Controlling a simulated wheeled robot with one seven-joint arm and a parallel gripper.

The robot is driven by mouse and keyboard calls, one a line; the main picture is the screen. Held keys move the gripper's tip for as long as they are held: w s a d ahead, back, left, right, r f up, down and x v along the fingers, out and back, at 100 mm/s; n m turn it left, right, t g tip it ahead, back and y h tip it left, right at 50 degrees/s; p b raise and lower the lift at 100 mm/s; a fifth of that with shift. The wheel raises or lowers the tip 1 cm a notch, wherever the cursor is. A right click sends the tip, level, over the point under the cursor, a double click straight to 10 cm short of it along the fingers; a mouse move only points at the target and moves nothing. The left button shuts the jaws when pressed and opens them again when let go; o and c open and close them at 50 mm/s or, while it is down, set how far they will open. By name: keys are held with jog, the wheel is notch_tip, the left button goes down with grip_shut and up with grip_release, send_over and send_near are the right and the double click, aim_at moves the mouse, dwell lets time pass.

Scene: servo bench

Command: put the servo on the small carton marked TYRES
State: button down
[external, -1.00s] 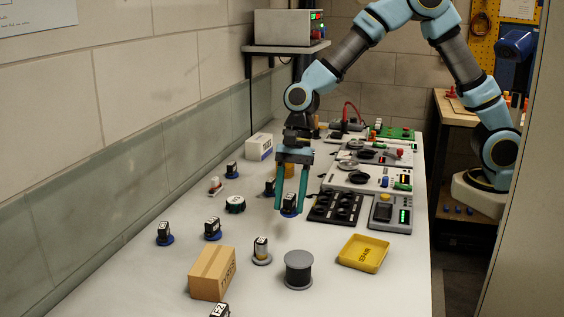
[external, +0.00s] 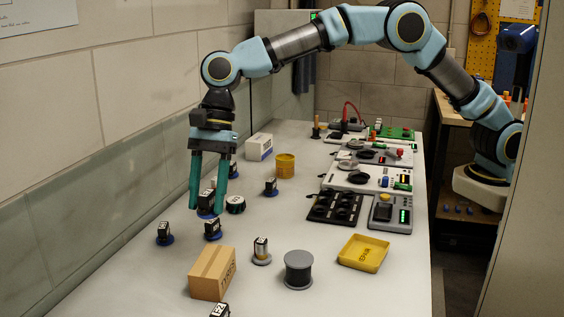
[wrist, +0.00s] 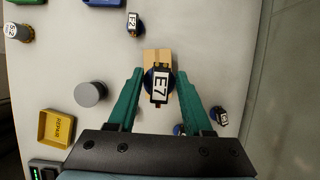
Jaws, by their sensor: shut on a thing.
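My gripper (external: 207,210) is shut on a black servo (external: 206,201) with a round blue base. In the wrist view the servo (wrist: 160,86) carries a white label reading E7 and sits between the green fingers (wrist: 158,100). The gripper points down and holds the servo above the bench, left of the middle. A small brown carton (external: 211,273) stands nearer the external camera than the gripper, with dark lettering on its side too small to read surely. In the wrist view the carton (wrist: 151,56) is partly hidden behind the held servo. Nothing is seen on its top in the external view.
Other servos stand near the carton: one at left (external: 164,233), one behind it (external: 212,229), a silver one (external: 262,250) and one in front (external: 220,311). A grey spool (external: 298,270) and yellow tray (external: 363,253) lie right. The bench's front right is clear.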

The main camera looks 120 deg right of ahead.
notch_tip(320, 180, down, 10)
jog(key=p, duration=0.2)
jog(key=shift+w+a+r+p, duration=0.1)
jog(key=shift+w+a+p, duration=0.05)
jog(key=shift+p, duration=0.15)
jog(key=shift+c, duration=1.6)
grip_release()
jog(key=b+v, duration=0.3)
jog(key=v, duration=0.8)
jog(key=s+a+f+n+h, duration=0.1)
jog(key=s+a+f+n, duration=0.1)
jog(key=s+n, duration=0.6)
jog(key=s+a+f+n+g+h, duration=0.1)
jog(key=s+a+n, duration=0.4)
jog(key=s, duration=1.2)
jog(key=s+a+f+n+h, duration=0.1)
jog(key=s+a+f+n, duration=0.2)
jog(key=s+n, duration=0.9)
jog(key=shift+s+a+f+n+g, duration=0.2)
jog(key=shift+a+f+n+g, duration=0.1)
jog(key=shift+f+n, duration=0.2)
